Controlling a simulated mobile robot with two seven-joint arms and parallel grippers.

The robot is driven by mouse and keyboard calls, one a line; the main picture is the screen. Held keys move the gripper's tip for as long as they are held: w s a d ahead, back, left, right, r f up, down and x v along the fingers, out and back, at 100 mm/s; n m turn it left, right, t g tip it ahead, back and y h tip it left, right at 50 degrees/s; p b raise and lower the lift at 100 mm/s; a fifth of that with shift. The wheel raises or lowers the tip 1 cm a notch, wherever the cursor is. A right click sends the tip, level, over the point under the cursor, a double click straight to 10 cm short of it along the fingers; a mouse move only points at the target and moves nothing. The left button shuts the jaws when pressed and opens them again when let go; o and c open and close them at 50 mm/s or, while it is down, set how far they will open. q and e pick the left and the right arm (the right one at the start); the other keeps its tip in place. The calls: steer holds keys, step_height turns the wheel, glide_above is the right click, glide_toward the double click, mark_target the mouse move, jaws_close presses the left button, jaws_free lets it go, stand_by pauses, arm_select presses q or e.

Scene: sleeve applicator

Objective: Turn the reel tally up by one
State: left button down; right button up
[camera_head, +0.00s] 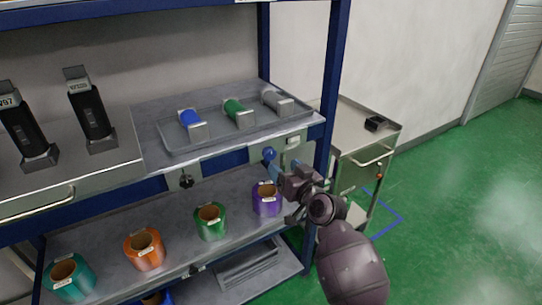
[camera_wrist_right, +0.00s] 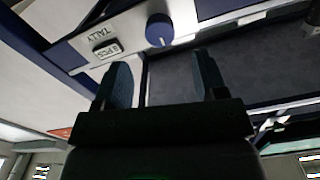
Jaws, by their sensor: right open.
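The reel tally is a small plate marked TALLY with a PCS counter window (camera_wrist_right: 106,48) on the shelf's front rail. Its digit is too small to read surely. A round blue knob (camera_wrist_right: 159,30) with a pale pointer line sits beside the window; in the head view the knob (camera_head: 269,153) shows just beyond my right gripper (camera_head: 274,170). In the right wrist view my right gripper (camera_wrist_right: 161,76) is open and empty, its fingers apart and pointing toward the rail. The knob lies ahead of the gap between them, and no contact shows. My left gripper is not in view.
A purple reel (camera_head: 267,199) stands on the lower shelf close below my right gripper, with green (camera_head: 210,222), orange and teal reels further left. A tray (camera_head: 170,143) with spools lies above the rail. A blue post (camera_head: 331,90) and a metal cart (camera_head: 365,145) stand to the right.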

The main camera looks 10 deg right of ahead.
mark_target(272, 155)
steer(key=b+x, duration=0.1)
steer(key=x, duration=0.6)
steer(key=shift+w+f, duration=0.1)
steer(key=shift+w, duration=0.1)
steer(key=c, duration=0.9)
